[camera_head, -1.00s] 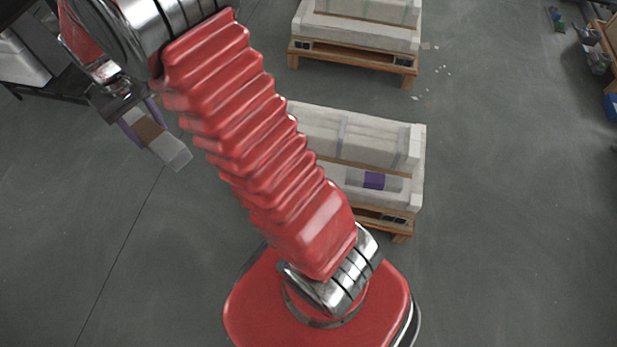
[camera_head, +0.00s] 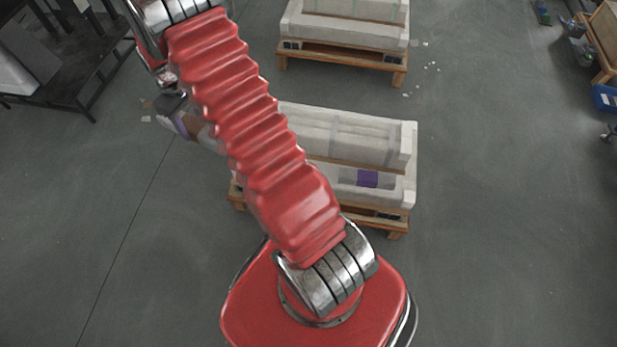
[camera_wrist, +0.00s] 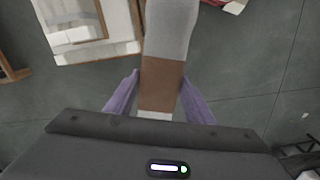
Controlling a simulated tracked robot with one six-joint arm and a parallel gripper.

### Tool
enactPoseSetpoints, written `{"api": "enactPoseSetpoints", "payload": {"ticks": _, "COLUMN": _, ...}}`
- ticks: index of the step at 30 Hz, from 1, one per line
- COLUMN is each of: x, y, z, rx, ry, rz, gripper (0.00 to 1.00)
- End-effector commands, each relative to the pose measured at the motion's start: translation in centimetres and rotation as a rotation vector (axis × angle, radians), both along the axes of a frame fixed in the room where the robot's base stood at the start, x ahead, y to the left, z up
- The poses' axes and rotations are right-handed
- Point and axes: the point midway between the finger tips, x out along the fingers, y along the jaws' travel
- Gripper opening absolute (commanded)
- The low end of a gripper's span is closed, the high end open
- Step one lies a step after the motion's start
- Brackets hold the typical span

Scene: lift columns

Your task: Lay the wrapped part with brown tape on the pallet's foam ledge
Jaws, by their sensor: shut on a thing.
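My gripper (camera_wrist: 160,98) is shut on the wrapped part with brown tape (camera_wrist: 165,32), a pale long piece with a brown band between purple finger pads in the wrist view. In the head view the part (camera_head: 209,139) is mostly hidden behind my red arm, and my gripper (camera_head: 186,122) shows at the arm's left, up in the air. The nearer pallet (camera_head: 391,233) carries a white foam block with a foam ledge (camera_head: 404,193) along its front side. A piece with a purple band (camera_head: 367,179) lies on that ledge. The ledge's left part is hidden by my arm.
A second pallet (camera_head: 340,58) with foam stands farther back. A dark table (camera_head: 88,62) is at the upper left. Shelving and blue bins (camera_head: 606,98) are at the right edge. White scraps (camera_head: 428,75) lie on the floor, which is otherwise open.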

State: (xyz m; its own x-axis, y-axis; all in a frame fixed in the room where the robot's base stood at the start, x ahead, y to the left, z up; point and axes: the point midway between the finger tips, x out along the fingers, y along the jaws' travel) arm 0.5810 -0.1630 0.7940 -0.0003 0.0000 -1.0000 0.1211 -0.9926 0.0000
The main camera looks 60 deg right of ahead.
Motion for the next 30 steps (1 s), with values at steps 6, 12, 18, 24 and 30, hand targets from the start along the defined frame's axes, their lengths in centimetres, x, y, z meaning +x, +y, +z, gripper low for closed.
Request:
{"api": "enactPoseSetpoints", "payload": {"ticks": 6, "x": -2.0, "y": -7.5, "z": -6.3, "rx": 0.001, "ry": 0.003, "rz": 0.050, "gripper": 0.08}}
{"api": "enactPoseSetpoints", "payload": {"ticks": 12, "x": -5.0, "y": -13.5, "z": -12.0, "rx": 0.002, "ry": 0.004, "rz": 0.102, "gripper": 0.08}}
{"api": "enactPoseSetpoints", "payload": {"ticks": 18, "x": -9.0, "y": -18.8, "z": -17.6, "rx": 0.002, "ry": 0.003, "rz": 0.155, "gripper": 0.08}}
{"api": "enactPoseSetpoints", "payload": {"ticks": 24, "x": -14.0, "y": -23.2, "z": -23.2, "rx": 0.003, "ry": 0.003, "rz": 0.208, "gripper": 0.08}}
{"api": "enactPoseSetpoints", "payload": {"ticks": 30, "x": -18.9, "y": -26.1, "z": -28.0, "rx": 0.002, "ry": 0.002, "rz": 0.256, "gripper": 0.08}}
